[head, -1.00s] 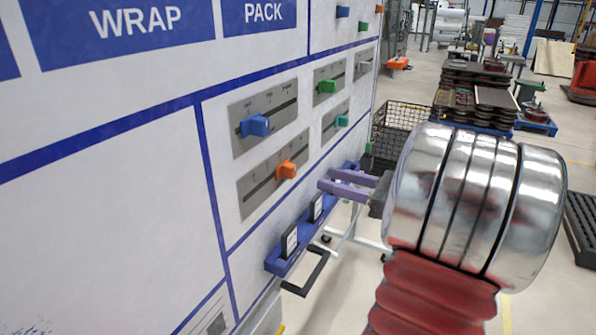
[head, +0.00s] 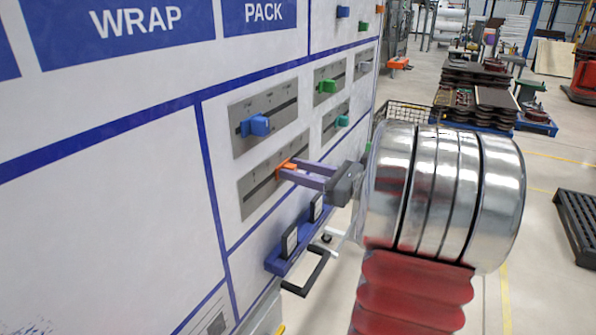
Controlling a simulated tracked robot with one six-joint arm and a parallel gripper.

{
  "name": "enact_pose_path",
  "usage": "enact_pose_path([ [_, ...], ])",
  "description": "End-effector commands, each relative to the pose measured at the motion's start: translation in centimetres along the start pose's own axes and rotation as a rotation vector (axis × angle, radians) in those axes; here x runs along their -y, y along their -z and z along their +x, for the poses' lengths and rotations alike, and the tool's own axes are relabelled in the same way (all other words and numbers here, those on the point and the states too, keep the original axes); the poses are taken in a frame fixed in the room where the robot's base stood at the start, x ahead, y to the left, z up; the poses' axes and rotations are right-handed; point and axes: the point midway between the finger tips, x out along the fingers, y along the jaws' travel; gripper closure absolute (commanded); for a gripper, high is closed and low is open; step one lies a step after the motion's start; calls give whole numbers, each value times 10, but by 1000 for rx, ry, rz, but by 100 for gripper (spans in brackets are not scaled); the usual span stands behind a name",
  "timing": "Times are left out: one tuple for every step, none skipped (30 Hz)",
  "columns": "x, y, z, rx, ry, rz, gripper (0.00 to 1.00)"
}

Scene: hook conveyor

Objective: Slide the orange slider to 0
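The orange slider (head: 285,165) is a small knob on the lower grey plate (head: 256,191) of the white panel. It stands right of the middle of a dark slanting track; the scale marks are too small to read. My gripper (head: 287,168) has two purple fingers reaching in from the right. Their tips are at the knob, one on its upper side and one on its lower side, and partly hide it. A gap shows between the fingers. I cannot tell whether they touch the knob.
A blue slider (head: 255,125) sits on the plate above. Green sliders (head: 327,86) are up to the right. Below, a blue rail (head: 285,262) holds dark blocks, with a black handle (head: 305,275) sticking out.

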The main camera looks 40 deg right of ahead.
Motion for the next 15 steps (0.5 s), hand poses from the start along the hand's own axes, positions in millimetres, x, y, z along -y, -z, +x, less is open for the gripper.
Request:
enact_pose_path([
  [0,0,0,0,0,0,62],
  [0,0,0,0,0,0,62],
  [0,0,0,0,0,0,62],
  [0,0,0,0,0,0,64],
  [0,0,0,0,0,0,66],
  [0,0,0,0,0,0,69],
  [0,0,0,0,0,0,71],
  [0,0,0,0,0,0,73],
  [0,0,0,0,0,0,76],
  [0,0,0,0,0,0,78],
  [0,0,0,0,0,0,80],
  [0,0,0,0,0,0,83],
  [0,0,0,0,0,0,85],
  [0,0,0,0,0,0,87],
  [0,0,0,0,0,0,90],
])
